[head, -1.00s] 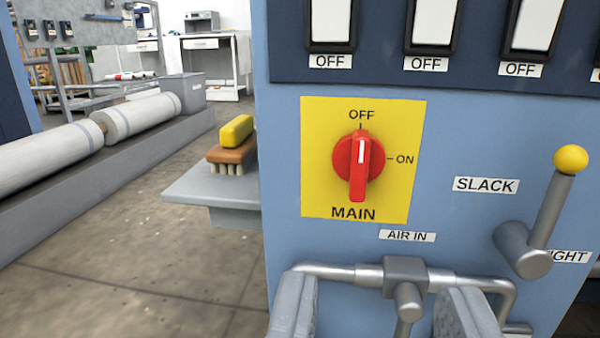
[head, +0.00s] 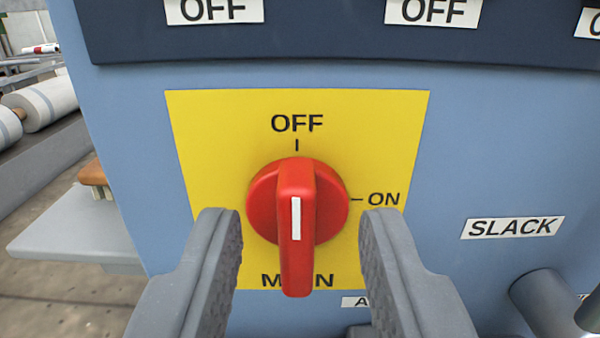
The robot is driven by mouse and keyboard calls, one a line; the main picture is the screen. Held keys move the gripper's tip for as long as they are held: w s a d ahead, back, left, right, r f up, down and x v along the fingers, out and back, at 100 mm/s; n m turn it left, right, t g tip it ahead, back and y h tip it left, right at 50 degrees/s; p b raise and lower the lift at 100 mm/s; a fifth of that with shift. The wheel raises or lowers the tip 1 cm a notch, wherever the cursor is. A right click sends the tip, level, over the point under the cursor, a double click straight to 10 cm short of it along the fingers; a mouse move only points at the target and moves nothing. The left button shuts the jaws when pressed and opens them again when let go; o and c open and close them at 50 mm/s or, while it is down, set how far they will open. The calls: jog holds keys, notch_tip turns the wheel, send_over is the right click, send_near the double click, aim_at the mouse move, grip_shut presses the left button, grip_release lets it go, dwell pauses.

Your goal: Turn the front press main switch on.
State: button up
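The red main switch knob (head: 297,215) sits on a yellow plate (head: 200,130) on the blue press panel. Its handle stands upright, and the white line on it points up at the OFF mark. The ON mark (head: 384,199) is to the right of the knob. My gripper (head: 301,222) is open, one finger on the left and one on the right of the knob. There is a visible gap on both sides in the picture. I cannot tell how far the fingertips are from the panel. The handle covers part of the MAIN label.
A dark strip (head: 330,40) with OFF labels runs above the plate. A SLACK label (head: 513,227) and a grey lever hub (head: 545,300) are at the lower right. A grey shelf (head: 75,225) with a brown brush (head: 93,174) juts out at the left.

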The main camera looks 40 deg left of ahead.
jog(key=shift+w+a, duration=0.4)
jog(key=shift+w, duration=0.2)
